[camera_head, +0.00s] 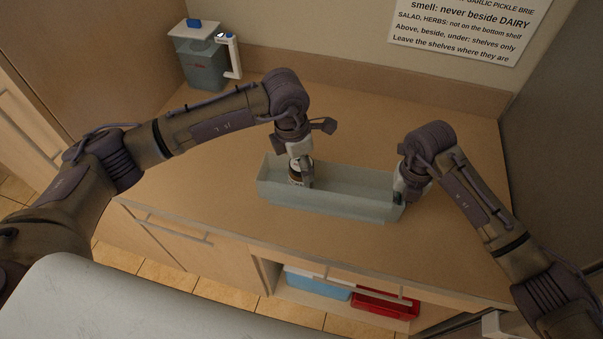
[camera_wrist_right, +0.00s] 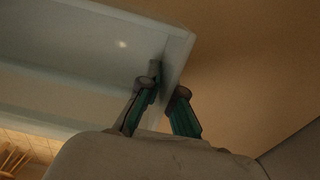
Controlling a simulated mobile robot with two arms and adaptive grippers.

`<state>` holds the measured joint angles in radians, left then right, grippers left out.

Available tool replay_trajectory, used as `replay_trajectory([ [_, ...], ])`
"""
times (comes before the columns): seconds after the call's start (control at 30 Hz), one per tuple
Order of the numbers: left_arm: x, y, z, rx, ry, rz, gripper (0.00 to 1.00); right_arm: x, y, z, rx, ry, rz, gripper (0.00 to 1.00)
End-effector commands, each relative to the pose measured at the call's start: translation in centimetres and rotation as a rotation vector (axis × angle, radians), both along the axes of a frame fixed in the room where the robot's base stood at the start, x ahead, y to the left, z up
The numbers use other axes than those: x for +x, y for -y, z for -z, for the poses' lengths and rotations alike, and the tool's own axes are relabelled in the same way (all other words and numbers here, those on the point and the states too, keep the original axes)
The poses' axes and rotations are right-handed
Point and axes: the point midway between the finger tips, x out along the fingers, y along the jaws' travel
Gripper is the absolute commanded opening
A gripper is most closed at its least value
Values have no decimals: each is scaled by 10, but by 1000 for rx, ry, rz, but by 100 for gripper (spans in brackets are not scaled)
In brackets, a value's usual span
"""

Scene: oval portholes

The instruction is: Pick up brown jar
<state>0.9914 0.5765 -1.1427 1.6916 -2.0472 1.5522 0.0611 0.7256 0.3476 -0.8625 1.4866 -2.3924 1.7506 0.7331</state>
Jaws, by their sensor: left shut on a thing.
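The brown jar (camera_head: 297,178) has a pale label and stands upright inside the left end of a long grey-green bin (camera_head: 345,205). My left gripper (camera_head: 302,168) comes down from above and is shut on the jar, hiding part of it. My right gripper (camera_head: 398,197) is at the bin's right end. In the right wrist view its fingers (camera_wrist_right: 167,92) straddle the bin's end wall (camera_wrist_right: 176,62), one on each side. Whether they press on the wall cannot be made out.
A clear pitcher (camera_head: 204,62) with a blue-topped lid stands at the counter's back left. A sign (camera_head: 465,28) hangs on the wall. Below the counter (camera_head: 440,245), an open shelf holds a blue box (camera_head: 318,284) and a red box (camera_head: 385,304). The counter around the bin is clear.

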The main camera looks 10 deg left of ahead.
Motion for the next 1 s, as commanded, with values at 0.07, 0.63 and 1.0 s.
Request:
replay_trajectory([
  [0.07, 1, 0, -1, -1, 2, 0, 5, 0, 0, 0, 1, 1, 0, 0],
  [0.63, 1, 1, -88, -2, 6, 2, 5, 0, 0, 0, 0, 0, 0, 0],
  [1.0, 0, 0, -101, -1, 2, 1, 5, 0, 0, 0, 0, 0, 0, 0],
])
